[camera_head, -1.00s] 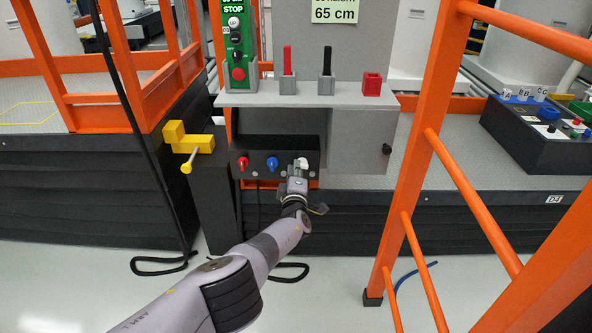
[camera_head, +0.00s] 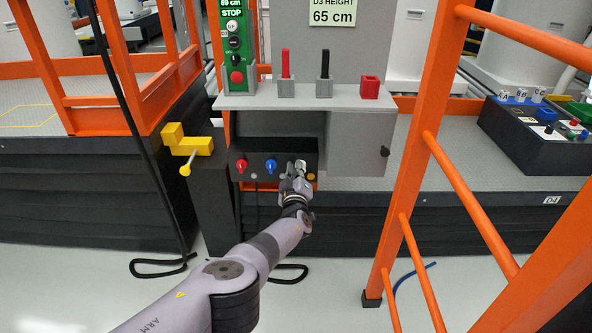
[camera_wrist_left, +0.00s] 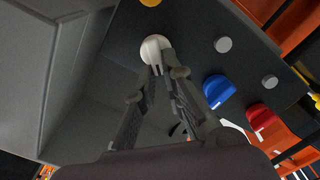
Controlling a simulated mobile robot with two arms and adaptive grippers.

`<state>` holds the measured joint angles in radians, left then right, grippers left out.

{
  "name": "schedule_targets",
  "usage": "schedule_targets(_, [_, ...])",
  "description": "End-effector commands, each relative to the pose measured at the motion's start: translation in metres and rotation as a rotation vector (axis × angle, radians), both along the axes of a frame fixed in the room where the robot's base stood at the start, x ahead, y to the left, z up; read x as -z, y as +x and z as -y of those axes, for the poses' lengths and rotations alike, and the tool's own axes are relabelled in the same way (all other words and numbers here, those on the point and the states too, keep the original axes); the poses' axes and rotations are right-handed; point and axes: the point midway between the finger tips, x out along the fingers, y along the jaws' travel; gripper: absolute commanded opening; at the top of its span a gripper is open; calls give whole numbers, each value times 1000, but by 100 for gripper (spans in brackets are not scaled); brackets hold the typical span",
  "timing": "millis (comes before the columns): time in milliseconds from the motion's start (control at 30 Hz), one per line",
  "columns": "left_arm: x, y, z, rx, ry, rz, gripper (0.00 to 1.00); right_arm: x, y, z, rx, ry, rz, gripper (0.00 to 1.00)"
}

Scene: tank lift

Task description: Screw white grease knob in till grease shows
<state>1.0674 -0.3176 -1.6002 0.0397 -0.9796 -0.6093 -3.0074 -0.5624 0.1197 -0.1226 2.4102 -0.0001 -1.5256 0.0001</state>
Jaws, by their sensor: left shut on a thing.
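The white grease knob (camera_head: 301,165) is at the right end of a dark panel under the shelf. My left gripper (camera_head: 298,174) is at it from below and in front, partly covering it. In the left wrist view the fingers (camera_wrist_left: 168,78) are shut on the rounded white knob (camera_wrist_left: 154,48), and its end shows past the fingertips. A round orange-yellow spot (camera_head: 310,177) shows on the panel just right of the white knob; it also shows at the top edge of the left wrist view (camera_wrist_left: 150,2). My right gripper is not in view.
A blue knob (camera_head: 271,167) and a red knob (camera_head: 242,167) sit left on the same panel, with grey discs (camera_wrist_left: 223,45) near them. A grey box (camera_head: 358,145) stands close on the right. Yellow handle (camera_head: 187,147) is left; an orange railing (camera_head: 440,165) is right.

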Motion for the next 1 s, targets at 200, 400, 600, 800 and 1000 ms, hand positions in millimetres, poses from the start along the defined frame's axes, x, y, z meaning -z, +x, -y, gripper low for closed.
schedule_targets(200, [3, -1, 0, 0, 4, -4, 0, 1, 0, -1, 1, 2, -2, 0])
schedule_targets(400, [3, -1, 0, 0, 3, -4, 12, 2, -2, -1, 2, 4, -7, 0])
schedule_targets(600, [2, 0, 0, 0, 3, -3, 25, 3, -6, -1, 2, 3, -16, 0])
schedule_targets(800, [1, 0, 0, 0, 3, -1, 30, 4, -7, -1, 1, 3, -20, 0])
schedule_targets(1000, [0, 0, 0, -1, -1, -1, 30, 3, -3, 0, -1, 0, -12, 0])
